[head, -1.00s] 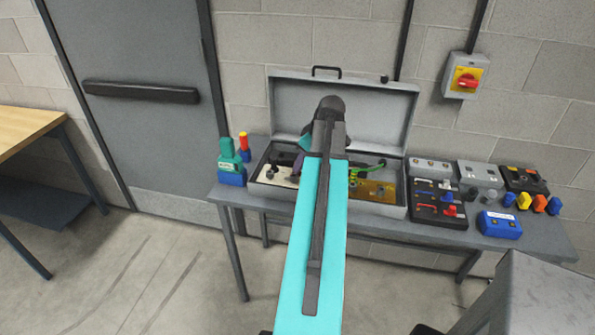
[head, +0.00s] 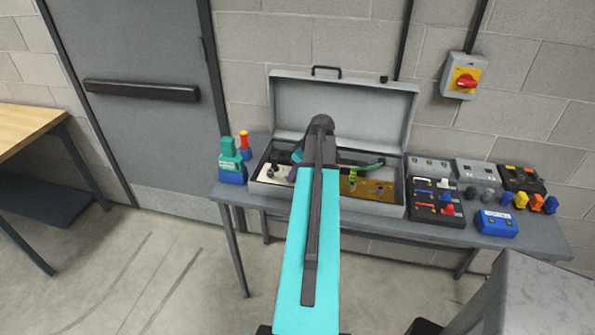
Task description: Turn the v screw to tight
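An open grey case (head: 398,208) stands on the bench with its lid raised against the wall. Inside it are a cream plate (head: 271,172) at the left, a brass-coloured plate (head: 378,189) at the right and a green wire (head: 364,168). My teal and black arm reaches over the middle of the case. It covers much of the interior between the plates. I cannot pick out the v screw or any mark on it. My gripper's fingers are hidden behind the arm, so I cannot see whether they touch anything.
To the right are a black switch panel (head: 433,213), grey boxes and a blue box (head: 497,224). A grey block (head: 545,300) is at the lower right. The floor left of the bench is clear.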

